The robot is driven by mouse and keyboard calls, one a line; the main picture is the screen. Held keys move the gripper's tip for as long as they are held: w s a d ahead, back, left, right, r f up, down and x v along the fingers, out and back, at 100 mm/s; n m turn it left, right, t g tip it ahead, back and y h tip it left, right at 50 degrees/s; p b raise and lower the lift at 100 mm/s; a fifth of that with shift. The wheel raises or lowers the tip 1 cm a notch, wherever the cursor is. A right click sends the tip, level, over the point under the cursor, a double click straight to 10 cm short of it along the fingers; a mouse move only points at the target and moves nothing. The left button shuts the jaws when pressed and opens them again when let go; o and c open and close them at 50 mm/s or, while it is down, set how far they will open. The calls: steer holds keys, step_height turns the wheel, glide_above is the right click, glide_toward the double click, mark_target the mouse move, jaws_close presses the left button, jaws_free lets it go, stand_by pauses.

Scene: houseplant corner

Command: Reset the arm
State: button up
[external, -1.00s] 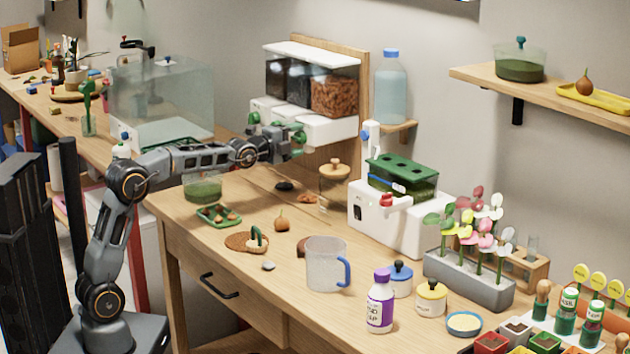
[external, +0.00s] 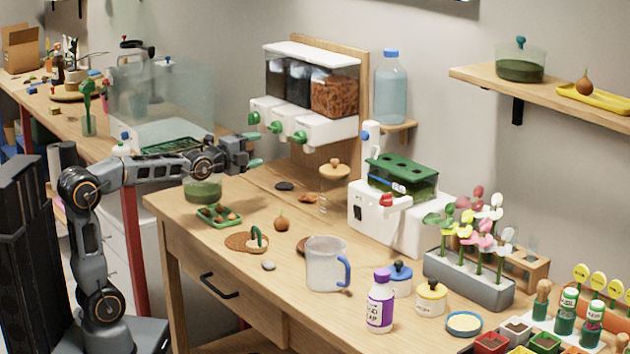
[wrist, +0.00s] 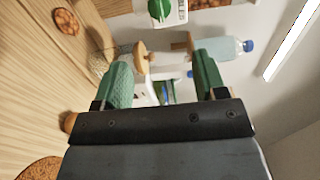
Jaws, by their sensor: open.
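My gripper (external: 254,151) is open and empty in the external view. It hangs in the air left of the wall dispenser (external: 303,128), above the far left part of the wooden table (external: 250,203). In the wrist view, the green fingers of my gripper (wrist: 162,82) stand apart with nothing held between them. Beyond them show a water bottle (wrist: 222,49), a wooden-lidded glass jar (wrist: 138,56) and a green dispenser knob (wrist: 160,9). My arm stretches from its base at the lower left with the forearm roughly level.
Below my forearm stand a green-filled glass bowl (external: 202,190) and a green tray (external: 218,215). A clear glass tank (external: 165,105) is behind the arm. A measuring jug (external: 325,265), purple-capped bottle (external: 380,303) and white machine (external: 385,222) stand farther right.

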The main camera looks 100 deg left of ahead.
stand_by(0.4)
steer(key=w+d+n+g+h+p, duration=0.3)
steer(key=d+h+p, duration=0.5)
steer(key=d+p, duration=0.8)
steer(key=s+d+f+n+g+h+p, duration=0.1)
steer(key=s+d+n+g+h+p, duration=0.1)
steer(key=s+d, duration=0.5)
steer(key=s+d+f+n+g+h+p, duration=0.2)
steer(key=s+d+n+g+p, duration=0.2)
steer(key=s+d, duration=0.3)
steer(key=d+p, duration=0.1)
steer(key=d, duration=0.4)
steer(key=shift+d+f+h, duration=0.2)
steer(key=shift+d+h, duration=0.1)
steer(key=shift+h, duration=0.1)
